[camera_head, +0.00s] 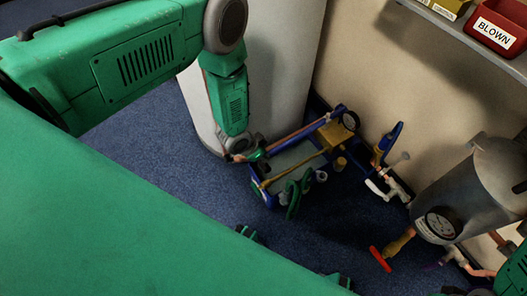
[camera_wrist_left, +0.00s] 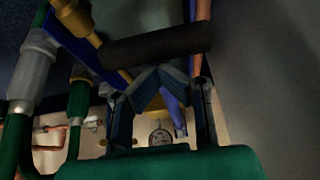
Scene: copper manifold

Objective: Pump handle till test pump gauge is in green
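The test pump (camera_head: 300,160) is a blue-framed tray with a yellow bar, low on the floor beside a pale grey column. Its round gauge (camera_head: 350,120) sits at the far right end; the needle is too small to read. My left gripper (camera_head: 246,157) is at the pump's left end. In the left wrist view the pump's black handle grip (camera_wrist_left: 155,45) lies across, just beyond the fingertips (camera_wrist_left: 160,76). The fingertips slant inward and meet; the handle is not between them. I cannot tell whether they touch it. Only part of my right arm shows at the lower right edge.
A grey tank (camera_head: 475,190) with a dial gauge (camera_head: 440,224) and a red-handled valve (camera_head: 380,258) stands at the right. Blue and white valve fittings (camera_head: 388,165) are by the wall. A red "BLOWN" bin (camera_head: 497,28) is on a shelf. Blue carpet is clear before the pump.

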